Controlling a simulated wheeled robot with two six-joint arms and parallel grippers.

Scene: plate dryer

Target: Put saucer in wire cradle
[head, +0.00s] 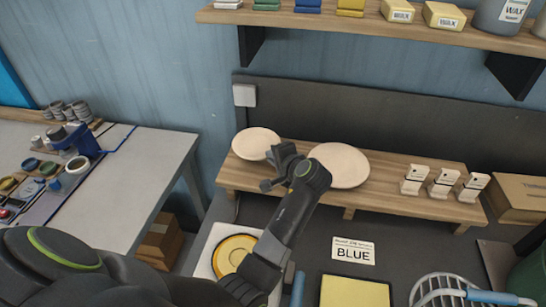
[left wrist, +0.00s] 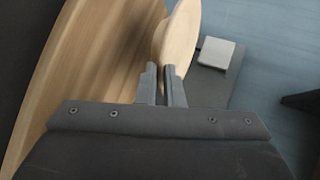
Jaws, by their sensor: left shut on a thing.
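The saucer (head: 256,143) is a small pale tan disc at the left end of the wooden bench. My left gripper (head: 279,161) is shut on its right edge. In the left wrist view, the left gripper's two fingers (left wrist: 163,82) pinch the rim of the saucer (left wrist: 182,35). I cannot tell whether the saucer still touches the bench. A white wire frame (head: 424,290), perhaps the wire cradle, is cut off at the lower right. My right gripper is not in view.
A larger pale plate (head: 341,166) lies on the wooden bench (head: 388,190), just right of the gripper. Several white holders (head: 440,183) stand farther right. A yellow round dish (head: 232,252), a BLUE label (head: 353,251) and a yellow panel (head: 354,292) lie in front.

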